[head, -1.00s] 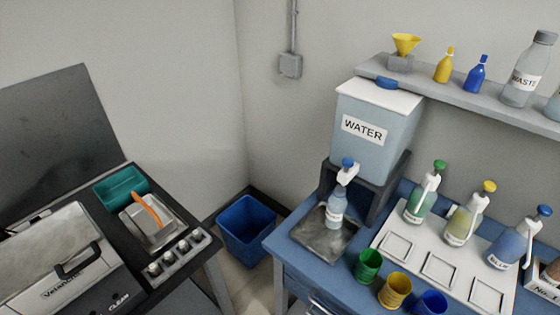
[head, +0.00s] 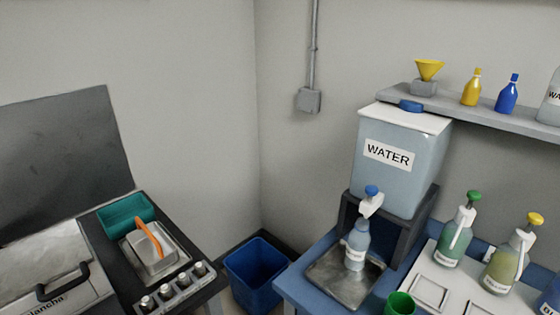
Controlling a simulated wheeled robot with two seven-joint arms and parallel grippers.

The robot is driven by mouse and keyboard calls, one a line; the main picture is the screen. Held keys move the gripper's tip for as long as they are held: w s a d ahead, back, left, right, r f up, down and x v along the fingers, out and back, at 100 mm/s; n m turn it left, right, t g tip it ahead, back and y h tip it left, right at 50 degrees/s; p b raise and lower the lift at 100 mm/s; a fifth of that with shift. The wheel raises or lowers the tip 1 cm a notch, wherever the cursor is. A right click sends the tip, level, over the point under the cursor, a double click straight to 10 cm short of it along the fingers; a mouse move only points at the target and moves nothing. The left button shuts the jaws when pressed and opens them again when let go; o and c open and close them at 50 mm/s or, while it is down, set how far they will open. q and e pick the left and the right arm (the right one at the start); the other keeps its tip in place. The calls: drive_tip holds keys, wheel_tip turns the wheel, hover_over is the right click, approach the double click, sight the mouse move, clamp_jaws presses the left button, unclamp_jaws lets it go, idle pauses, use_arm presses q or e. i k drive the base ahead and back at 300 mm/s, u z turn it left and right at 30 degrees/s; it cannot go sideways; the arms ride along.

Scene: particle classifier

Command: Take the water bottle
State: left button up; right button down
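The water bottle (head: 357,247) is a small pale-blue bottle with a light label. It stands upright on the grey metal tray (head: 326,282) on the blue table, in front of the water tank. The tank's tap with a blue knob (head: 371,191) sits right above its neck and partly overlaps its top. The large water tank (head: 402,160) is pale blue with a white lid and a WATER label, on a dark stand (head: 412,232). Neither of my grippers is in view.
A green-capped spray bottle (head: 455,240) and a yellow-capped one (head: 503,264) stand right of the tank on a white board. A green cup (head: 400,303) is at the table's front. A blue bin (head: 255,276) stands on the floor, left of the table. A shelf (head: 500,119) hangs above.

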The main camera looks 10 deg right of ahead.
sight(359, 238)
drive_tip(key=z, duration=0.7)
